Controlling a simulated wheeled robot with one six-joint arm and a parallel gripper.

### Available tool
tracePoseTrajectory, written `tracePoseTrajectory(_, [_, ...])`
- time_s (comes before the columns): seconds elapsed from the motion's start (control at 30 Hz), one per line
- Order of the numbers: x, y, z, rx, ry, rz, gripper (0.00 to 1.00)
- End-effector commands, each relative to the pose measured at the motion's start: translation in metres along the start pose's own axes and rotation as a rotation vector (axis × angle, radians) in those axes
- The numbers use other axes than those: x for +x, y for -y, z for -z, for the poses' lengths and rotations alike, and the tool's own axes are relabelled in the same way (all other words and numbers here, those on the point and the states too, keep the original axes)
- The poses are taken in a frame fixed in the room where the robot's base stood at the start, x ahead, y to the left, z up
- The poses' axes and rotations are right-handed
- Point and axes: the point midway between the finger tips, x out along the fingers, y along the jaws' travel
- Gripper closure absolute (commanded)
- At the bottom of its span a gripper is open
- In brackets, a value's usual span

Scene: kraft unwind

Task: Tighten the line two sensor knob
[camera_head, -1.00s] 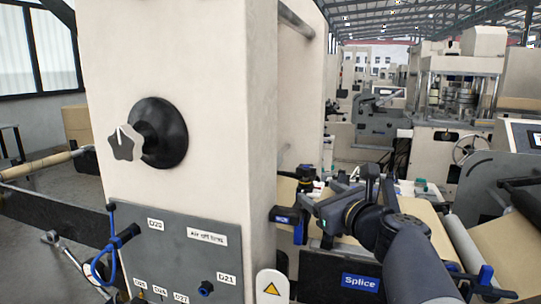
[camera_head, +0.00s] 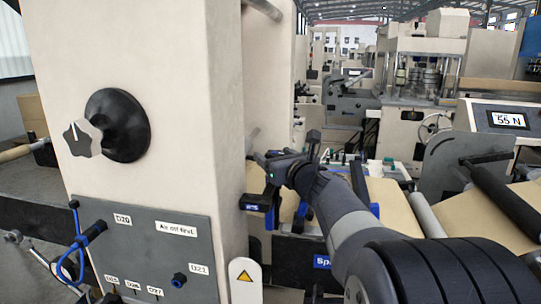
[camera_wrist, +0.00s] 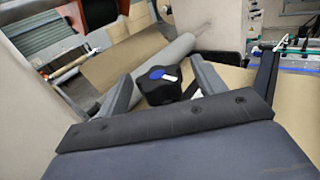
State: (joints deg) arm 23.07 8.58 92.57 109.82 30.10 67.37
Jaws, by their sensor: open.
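In the wrist view a black lobed knob (camera_wrist: 160,88) with a blue centre and a white pointer mark sits between the two fingers of my gripper (camera_wrist: 162,78). The fingers are apart, one on each side of the knob. I cannot tell whether either touches it. In the head view my gripper (camera_head: 272,165) is beside the cream pillar's right face, just above a black block with a blue label (camera_head: 256,203). The black knob cannot be made out there. No line number is readable near it.
A grey star knob (camera_head: 82,138) on a black disc is on the cream pillar (camera_head: 190,80). Below is a grey panel (camera_head: 150,255) with blue fittings. Brown paper web (camera_head: 395,205) runs behind my arm. A display (camera_head: 507,120) reads 55 N.

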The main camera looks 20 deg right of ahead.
Motion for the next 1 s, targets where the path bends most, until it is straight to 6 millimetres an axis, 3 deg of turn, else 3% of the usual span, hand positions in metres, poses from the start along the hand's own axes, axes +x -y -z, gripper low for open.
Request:
tracePoseTrajectory(0.33, [0.0045, -0.0002, -0.0001, 0.0, 0.001, 0.0, 0.35])
tracePoseTrajectory(0.87, [0.0042, 0.0, 0.0, 0.0, 0.0, 0.0, 0.77])
tracePoseTrajectory(1.0, [0.0043, -0.0001, 0.0004, -0.001, 0.001, 0.003, 0.79])
